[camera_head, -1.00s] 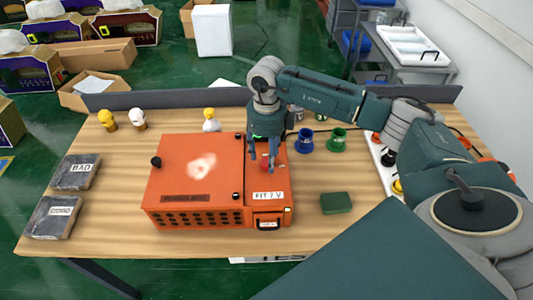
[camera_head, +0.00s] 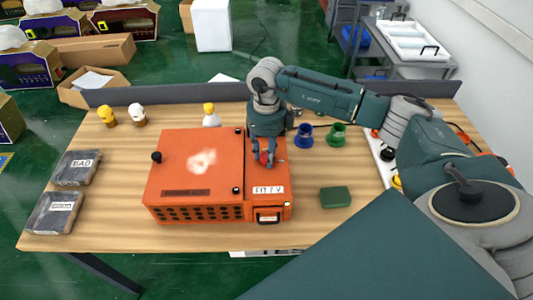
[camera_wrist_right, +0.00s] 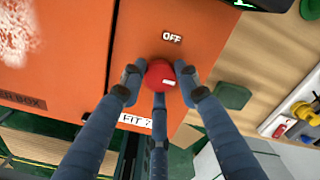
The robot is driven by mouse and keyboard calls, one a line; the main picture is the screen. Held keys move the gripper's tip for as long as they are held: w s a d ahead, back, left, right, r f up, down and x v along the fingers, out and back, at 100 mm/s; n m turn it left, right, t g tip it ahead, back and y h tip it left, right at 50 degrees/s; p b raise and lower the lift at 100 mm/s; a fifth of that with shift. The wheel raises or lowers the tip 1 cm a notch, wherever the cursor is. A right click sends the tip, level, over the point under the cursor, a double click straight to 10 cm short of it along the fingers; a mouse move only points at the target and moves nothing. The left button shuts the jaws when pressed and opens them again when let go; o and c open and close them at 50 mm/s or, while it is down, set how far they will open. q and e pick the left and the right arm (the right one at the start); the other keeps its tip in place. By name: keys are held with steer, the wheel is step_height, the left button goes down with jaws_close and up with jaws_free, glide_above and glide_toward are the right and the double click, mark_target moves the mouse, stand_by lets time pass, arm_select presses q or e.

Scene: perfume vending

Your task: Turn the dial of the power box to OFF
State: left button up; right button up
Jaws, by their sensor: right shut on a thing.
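The orange power box (camera_head: 200,165) sits on the wooden table, with a "FIT / V" label on its right section. Its red dial (camera_wrist_right: 160,74) shows in the right wrist view, with a small light mark on it and an "OFF" label (camera_wrist_right: 172,38) printed beyond it. My right gripper (camera_head: 264,160) is over the right section of the box. In the wrist view my right gripper (camera_wrist_right: 158,80) has its fingers closed around the dial, two on the sides and one in front. My left gripper is not in view.
Blue (camera_head: 304,135) and green (camera_head: 337,135) cups stand right of the box. A green block (camera_head: 335,197) lies at the front right. Dark "BAD" (camera_head: 76,168) and second (camera_head: 54,213) blocks lie at the left. A low divider (camera_head: 165,95) edges the table's back.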

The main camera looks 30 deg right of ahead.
steer(key=shift+f+n+b, duration=0.15)
steer(key=shift+n+b, duration=0.25)
steer(key=shift+b, duration=0.2)
steer(key=n+b, duration=0.6)
steer(key=b, duration=0.1)
steer(key=shift+w+n+b, duration=0.1)
steer(key=shift+n+b, duration=0.25)
steer(key=shift+n, duration=0.05)
steer(key=n+b, duration=0.2)
steer(key=shift+n, duration=0.4)
steer(key=n+b, duration=0.3)
steer(key=n, duration=0.1)
arm_select(q)
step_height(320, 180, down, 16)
steer(key=b, duration=0.1)
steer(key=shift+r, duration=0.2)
arm_select(e)
steer(key=shift+r+n, duration=0.25)
steer(key=shift+n, duration=1.35)
steer(key=o, duration=1.1)
arm_select(q)
steer(key=shift+b, duration=0.3)
arm_select(e)
steer(key=shift+o, duration=0.2)
